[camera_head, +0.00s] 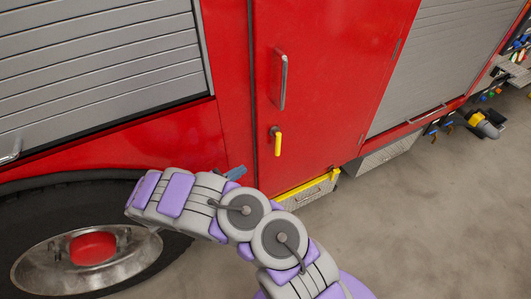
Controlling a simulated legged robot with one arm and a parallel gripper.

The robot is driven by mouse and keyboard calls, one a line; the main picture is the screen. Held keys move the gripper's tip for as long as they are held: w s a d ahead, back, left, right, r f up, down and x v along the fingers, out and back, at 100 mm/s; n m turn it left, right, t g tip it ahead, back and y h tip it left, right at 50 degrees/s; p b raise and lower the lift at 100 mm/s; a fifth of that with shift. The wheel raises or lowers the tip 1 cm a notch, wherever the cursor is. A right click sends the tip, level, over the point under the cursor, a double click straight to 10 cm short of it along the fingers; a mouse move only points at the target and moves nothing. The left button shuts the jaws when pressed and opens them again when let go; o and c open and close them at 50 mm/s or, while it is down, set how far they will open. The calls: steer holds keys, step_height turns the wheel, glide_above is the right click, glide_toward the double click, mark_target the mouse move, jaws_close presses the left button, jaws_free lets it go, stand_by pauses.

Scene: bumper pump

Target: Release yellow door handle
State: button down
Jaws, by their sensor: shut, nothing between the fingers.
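The yellow door handle (278,144) hangs down from a small dark mount on the red truck door (330,90). Its bright yellow grip points downward, and nothing touches it. My purple and grey arm crosses the lower middle of the view. Only a small blue-grey tip of my gripper (235,173) shows above the arm, to the lower left of the handle and apart from it. The gripper is shut and empty, with most of it hidden behind the arm.
A long grey grab handle (280,80) is above the yellow handle. A yellow-edged step (308,188) juts out under the door. A large wheel (90,250) is at lower left. Grey shutters flank the door.

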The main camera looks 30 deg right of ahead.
mark_target(276, 149)
steer(key=shift+a+f, duration=0.15)
steer(key=shift+f, duration=0.1)
steer(key=shift+w+d, duration=0.1)
steer(key=shift+d, duration=0.1)
steer(key=b+x, duration=0.2)
steer(key=x, duration=1.1)
steer(key=shift+w+d, duration=0.2)
steer(key=shift+d, duration=0.05)
